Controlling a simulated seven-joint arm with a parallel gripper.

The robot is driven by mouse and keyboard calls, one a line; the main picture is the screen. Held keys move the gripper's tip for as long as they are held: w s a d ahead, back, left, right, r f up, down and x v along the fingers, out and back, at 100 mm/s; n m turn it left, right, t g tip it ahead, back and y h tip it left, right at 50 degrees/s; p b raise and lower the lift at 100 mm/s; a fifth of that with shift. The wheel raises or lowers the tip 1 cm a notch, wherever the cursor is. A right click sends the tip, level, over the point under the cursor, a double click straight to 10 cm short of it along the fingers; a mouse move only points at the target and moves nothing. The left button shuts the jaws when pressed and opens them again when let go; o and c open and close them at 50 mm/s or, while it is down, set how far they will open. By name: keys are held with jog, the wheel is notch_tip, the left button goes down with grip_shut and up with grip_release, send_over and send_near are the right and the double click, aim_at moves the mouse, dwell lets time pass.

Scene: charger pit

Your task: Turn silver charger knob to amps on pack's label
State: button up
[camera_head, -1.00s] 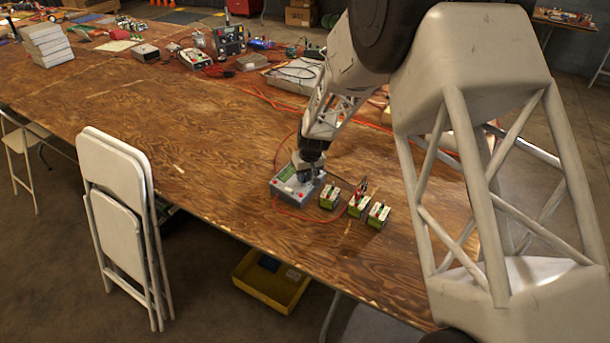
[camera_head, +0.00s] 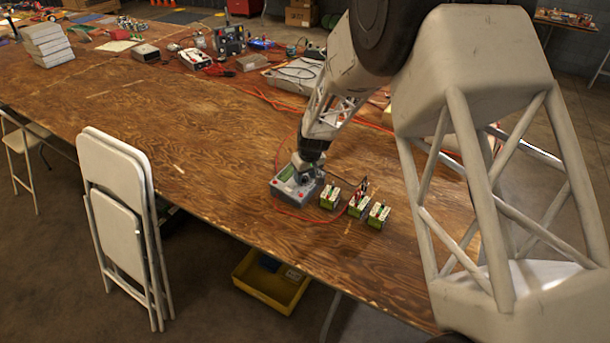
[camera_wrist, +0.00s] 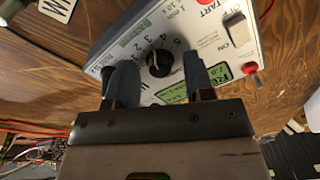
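The grey charger (camera_head: 297,187) sits on the wooden table, with my gripper (camera_head: 303,170) over its upper part. In the wrist view, the charger's panel (camera_wrist: 200,38) is tilted and shows a dark knob (camera_wrist: 159,62) with a pale pointer mark and a numbered dial. The visible knob looks black rather than silver. My gripper (camera_wrist: 158,66) is open, with one blue-grey finger on each side of the knob and gaps beside it. I cannot tell whether the fingers touch the panel. Green-and-white packs (camera_head: 330,197), (camera_head: 359,206), (camera_head: 378,215) stand right of the charger; their labels are unreadable.
The panel also carries an ON switch (camera_wrist: 238,30), a red button (camera_wrist: 250,68) and a green display (camera_wrist: 172,92). A red cable loops around the charger. Electronics (camera_head: 229,40) crowd the table's far side. The table left of the charger is clear.

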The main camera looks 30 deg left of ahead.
aim_at(309, 183)
notch_tip(309, 183, up, 8)
jog(key=d, duration=0.1)
jog(key=shift+d+f, duration=0.15)
dwell(0.6)
jog(key=shift+d, duration=0.1)
dwell(0.4)
